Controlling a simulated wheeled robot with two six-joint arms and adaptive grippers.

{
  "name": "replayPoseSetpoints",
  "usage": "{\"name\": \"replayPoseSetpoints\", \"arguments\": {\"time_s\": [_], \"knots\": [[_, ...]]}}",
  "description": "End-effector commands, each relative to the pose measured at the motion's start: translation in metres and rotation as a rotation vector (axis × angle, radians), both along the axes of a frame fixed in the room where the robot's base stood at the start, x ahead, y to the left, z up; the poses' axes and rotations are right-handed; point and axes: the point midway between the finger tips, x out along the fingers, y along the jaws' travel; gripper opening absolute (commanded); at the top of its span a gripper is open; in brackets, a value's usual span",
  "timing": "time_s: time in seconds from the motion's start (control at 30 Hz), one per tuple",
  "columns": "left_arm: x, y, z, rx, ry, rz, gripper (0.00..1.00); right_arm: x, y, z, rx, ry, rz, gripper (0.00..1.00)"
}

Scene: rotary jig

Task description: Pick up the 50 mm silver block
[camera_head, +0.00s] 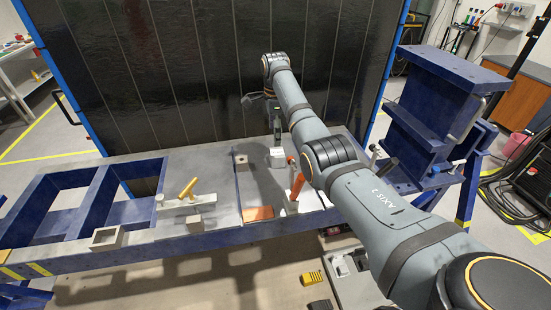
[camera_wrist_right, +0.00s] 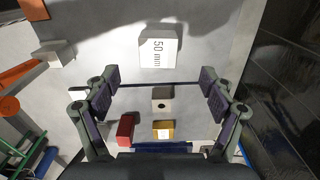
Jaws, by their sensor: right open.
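The silver block (camera_wrist_right: 161,46), marked "50 mm" on its top, lies on the pale table plate in the upper middle of the right wrist view. In the head view a pale silver block (camera_head: 277,158) stands on the plate below my right arm. My right gripper (camera_wrist_right: 160,82) is open and empty, its fingers spread wide to either side. The block shows past the fingertips, not between the pads. In the head view the right gripper (camera_head: 264,108) is small and dark near the black panel. My left gripper is not in view.
A small holed block (camera_wrist_right: 161,99), a red block (camera_wrist_right: 126,131) and a yellow block (camera_wrist_right: 163,130) lie nearby. An orange-handled clamp (camera_head: 297,184) stands in front of the silver block. A black panel (camera_head: 190,70) rises behind the table; a blue steel frame (camera_head: 440,100) stands right.

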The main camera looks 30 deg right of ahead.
Motion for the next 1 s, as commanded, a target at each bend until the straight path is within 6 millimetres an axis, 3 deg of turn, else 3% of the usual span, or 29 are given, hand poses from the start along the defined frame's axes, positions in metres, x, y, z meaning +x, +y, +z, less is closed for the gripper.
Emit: {"name": "replayPoseSetpoints", "arguments": {"time_s": [0.2, 0.47, 0.6, 0.7, 1.0], "knots": [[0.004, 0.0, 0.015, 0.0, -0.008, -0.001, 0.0, -0.001, 0.0, -0.034, 0.001, 0.005, 0.0, 0.83], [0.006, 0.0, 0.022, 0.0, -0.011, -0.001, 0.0, -0.002, -0.002, -0.047, 0.001, 0.005, 0.0, 0.83], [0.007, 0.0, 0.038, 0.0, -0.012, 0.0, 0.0, -0.004, -0.005, -0.07, 0.002, 0.008, -0.001, 0.83], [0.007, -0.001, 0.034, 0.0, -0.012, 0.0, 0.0, -0.003, -0.005, -0.087, 0.002, 0.005, -0.001, 0.83], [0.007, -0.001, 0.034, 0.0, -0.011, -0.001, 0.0, -0.003, -0.005, -0.094, 0.001, 0.002, 0.0, 0.82]]}}
